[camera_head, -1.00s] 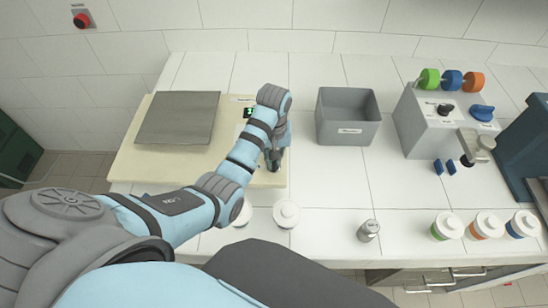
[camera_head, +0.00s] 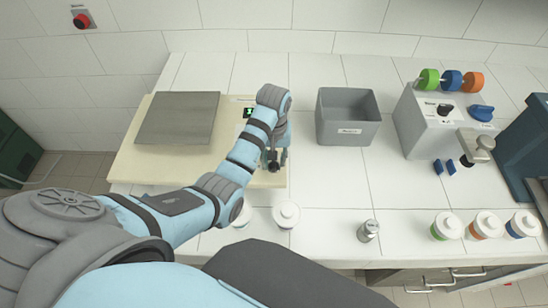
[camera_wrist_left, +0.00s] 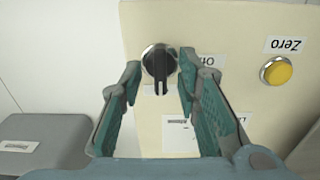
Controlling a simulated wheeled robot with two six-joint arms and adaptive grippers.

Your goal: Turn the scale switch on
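The scale has a beige body (camera_head: 125,165) and a grey plate (camera_head: 178,118), on the left of the counter. A small display with green marks (camera_head: 248,112) shows beside my left arm. In the wrist view the scale switch (camera_wrist_left: 159,65) is a black rotary knob in a chrome ring, its grip bar pointing down in the picture. My left gripper (camera_head: 273,163) is over the scale's right front part. In the wrist view its fingers (camera_wrist_left: 160,82) are open, one on each side of the knob, with gaps to its grip bar. My right gripper is out of view.
A yellow Zero button (camera_wrist_left: 276,71) is on the scale panel to the right of the switch. A grey bin (camera_head: 348,130) stands right of the scale. White lidded cups (camera_head: 286,214) and a small metal weight (camera_head: 368,231) stand along the front. A grey dispenser (camera_head: 428,125) is farther right.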

